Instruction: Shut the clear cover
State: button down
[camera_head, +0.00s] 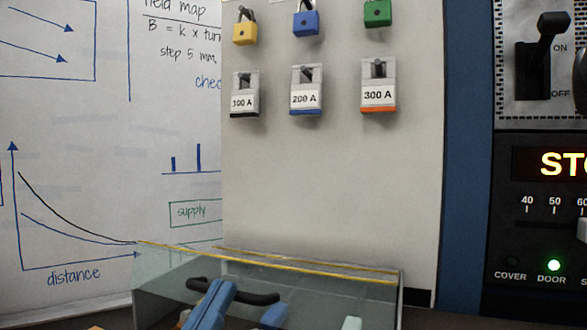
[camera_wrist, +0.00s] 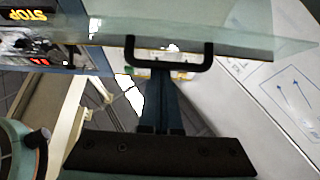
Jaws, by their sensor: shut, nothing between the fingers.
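The clear cover (camera_head: 340,296) shows at the bottom of the head view as a glassy box shape with yellow edges. Its lower part is cut off by the frame, so how far it stands open is hard to tell. It also spans the top of the wrist view (camera_wrist: 235,22). A black bar handle (camera_head: 259,298) is on the cover; the wrist view shows it as a bracket (camera_wrist: 191,65). My gripper (camera_head: 222,290) is shut and empty, with its blue fingers at the handle. In the wrist view the fingertips (camera_wrist: 155,68) overlap the handle's bar; contact is unclear.
A grey board (camera_head: 330,180) behind holds padlocks and tags marked 100 A, 200 A and 300 A. A control panel (camera_head: 545,205) at right shows part of "STO", with a green lamp (camera_head: 554,265) above DOOR. A whiteboard (camera_head: 80,140) stands at left.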

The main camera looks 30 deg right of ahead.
jog(key=shift+s+a+f+b, duration=0.1)
jog(key=shift+f+b, duration=1.35)
jog(key=shift+b, duration=0.3)
jog(key=shift+s+a+f+b, duration=0.1)
jog(key=shift+f+b, duration=1.3)
jog(key=shift+b, duration=0.35)
jog(key=shift+f, duration=0.15)
